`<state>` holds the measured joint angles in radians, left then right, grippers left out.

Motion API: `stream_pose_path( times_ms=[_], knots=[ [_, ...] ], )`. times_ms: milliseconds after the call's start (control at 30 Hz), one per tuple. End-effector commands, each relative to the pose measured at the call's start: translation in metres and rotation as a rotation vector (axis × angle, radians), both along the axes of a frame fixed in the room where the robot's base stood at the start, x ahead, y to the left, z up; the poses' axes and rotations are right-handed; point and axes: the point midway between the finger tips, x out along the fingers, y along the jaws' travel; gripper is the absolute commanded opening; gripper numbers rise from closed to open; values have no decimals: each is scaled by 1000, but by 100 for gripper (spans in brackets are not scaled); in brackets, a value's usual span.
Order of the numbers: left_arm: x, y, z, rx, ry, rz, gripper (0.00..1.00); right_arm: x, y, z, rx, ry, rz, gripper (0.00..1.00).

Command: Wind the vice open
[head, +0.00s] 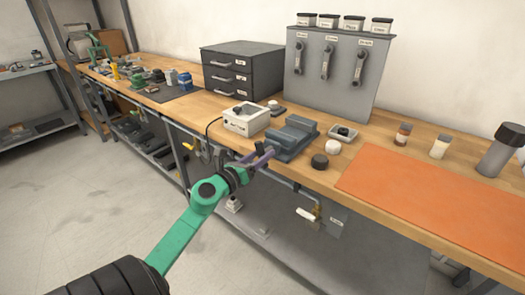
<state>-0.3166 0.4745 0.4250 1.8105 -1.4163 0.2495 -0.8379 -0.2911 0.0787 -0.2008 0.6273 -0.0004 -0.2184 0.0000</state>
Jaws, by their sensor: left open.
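The grey-blue vice (293,137) sits on the wooden bench near its front edge, in the middle of the head view. Its handle is small and partly hidden by my gripper, so I cannot make out how far its jaws are apart. My left gripper (266,155), with purple fingers on a green arm, is open at the vice's front left side, close to the handle end. I cannot tell whether the fingers touch it. My right gripper is not in view.
A white box with a cable (246,120) stands left of the vice. A black knob (319,161) and a white knob (332,147) lie to its right. An orange mat (430,195) covers the right of the bench. A valve (307,214) hangs below the front edge.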

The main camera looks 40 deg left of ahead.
Motion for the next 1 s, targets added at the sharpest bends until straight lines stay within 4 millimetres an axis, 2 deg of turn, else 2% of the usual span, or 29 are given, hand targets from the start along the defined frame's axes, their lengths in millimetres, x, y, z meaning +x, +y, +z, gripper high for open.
stream_pose_path(
  times_ms=[100,300,333,400,467,767,1000],
  knots=[
    [8,0,0,0,0,0,55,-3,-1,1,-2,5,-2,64],
    [8,0,-1,-1,0,0,55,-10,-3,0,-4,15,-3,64],
    [8,0,-1,-1,0,0,47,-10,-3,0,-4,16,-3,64],
    [8,0,-1,-1,1,0,21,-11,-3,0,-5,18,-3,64],
    [8,0,-1,-1,1,0,0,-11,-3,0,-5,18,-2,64],
    [8,0,0,-18,1,0,0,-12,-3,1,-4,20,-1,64],
    [8,0,1,-113,-1,-1,0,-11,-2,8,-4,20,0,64]
  ],
)
